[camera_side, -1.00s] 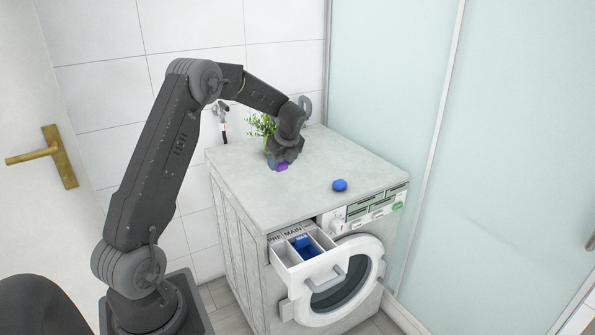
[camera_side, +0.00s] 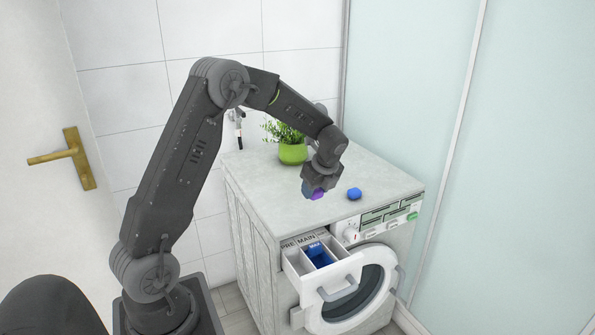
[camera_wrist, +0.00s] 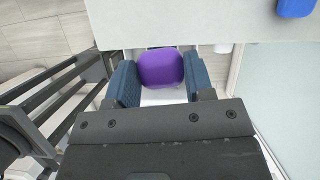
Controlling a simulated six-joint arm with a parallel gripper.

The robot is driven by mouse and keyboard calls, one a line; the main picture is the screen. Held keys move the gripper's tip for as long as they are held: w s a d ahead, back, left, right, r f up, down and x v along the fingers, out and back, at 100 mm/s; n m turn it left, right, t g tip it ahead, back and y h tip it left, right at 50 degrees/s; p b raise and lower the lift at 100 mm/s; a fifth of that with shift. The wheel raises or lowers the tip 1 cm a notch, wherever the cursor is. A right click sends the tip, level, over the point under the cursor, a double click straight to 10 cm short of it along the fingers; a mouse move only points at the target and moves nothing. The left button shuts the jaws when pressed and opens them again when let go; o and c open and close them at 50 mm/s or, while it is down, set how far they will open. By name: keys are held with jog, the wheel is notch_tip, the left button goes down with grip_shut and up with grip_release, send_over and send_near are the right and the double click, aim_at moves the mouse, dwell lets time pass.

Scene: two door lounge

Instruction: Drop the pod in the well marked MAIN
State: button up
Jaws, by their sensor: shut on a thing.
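A purple pod (camera_side: 317,195) is held between the fingertips of my gripper (camera_side: 314,189), above the front part of the washing machine's top in the side view. In the wrist view the pod (camera_wrist: 161,68) sits between two blue finger pads, with my gripper (camera_wrist: 160,80) shut on it. The pulled-out drawer (camera_side: 338,274) lies below my gripper, with lettering PRE and MAIN along its back edge. A blue piece (camera_side: 318,256) sits in a middle compartment. The gripper is above and behind the drawer, apart from it.
A blue pod-like piece (camera_side: 354,194) lies on the machine's top (camera_side: 262,190), right of my gripper. A green potted plant (camera_side: 292,151) stands at the back. The round door (camera_side: 375,285) stands open below the drawer. A glass panel (camera_side: 500,150) is at the right.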

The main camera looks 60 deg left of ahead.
jog(key=s+d+f, duration=0.1)
jog(key=d, duration=0.7)
notch_tip(320, 180, down, 6)
jog(key=shift+d+f, duration=0.2)
jog(key=shift+d, duration=0.15)
jog(key=o, duration=1)
jog(key=shift+r, duration=0.1)
jog(key=v, duration=1.3)
jog(key=shift+d+r, duration=0.15)
jog(key=shift+r, duration=0.2)
